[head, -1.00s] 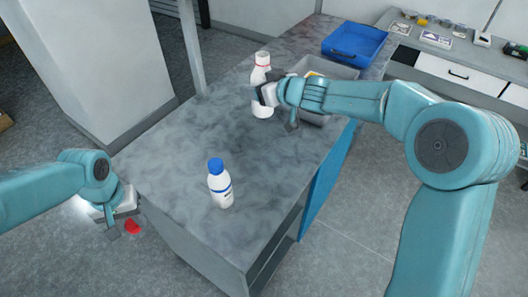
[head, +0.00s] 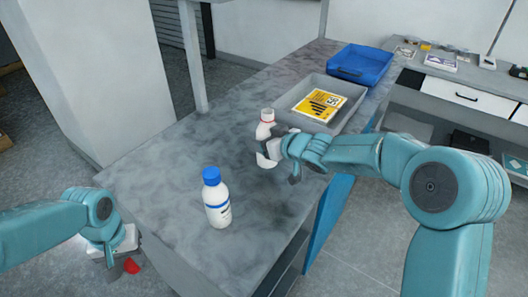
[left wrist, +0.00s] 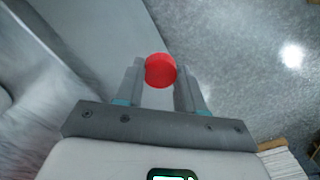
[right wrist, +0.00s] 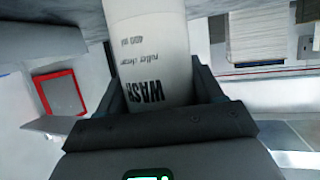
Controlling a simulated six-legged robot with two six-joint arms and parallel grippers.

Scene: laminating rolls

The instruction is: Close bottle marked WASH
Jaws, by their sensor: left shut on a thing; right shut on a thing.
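The white bottle marked WASH (head: 264,131) has a red ring at its open-looking neck. My right gripper (head: 270,152) is shut around its body, and the label reads WASH in the right wrist view (right wrist: 150,60). Whether its base touches the table cannot be told. My left gripper (head: 122,258) is shut on a red cap (head: 131,266), off the table's left front edge. The cap also shows between the fingertips in the left wrist view (left wrist: 160,70). A second white bottle (head: 218,205) with a blue cap stands upright near the table's front.
The grey marbled table (head: 160,160) is clear at its left and middle. A grey tray (head: 350,122) holds a yellow-and-white packet (head: 320,103). A blue tray (head: 360,62) stands behind it. A side counter (head: 470,80) with small items is at the far right.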

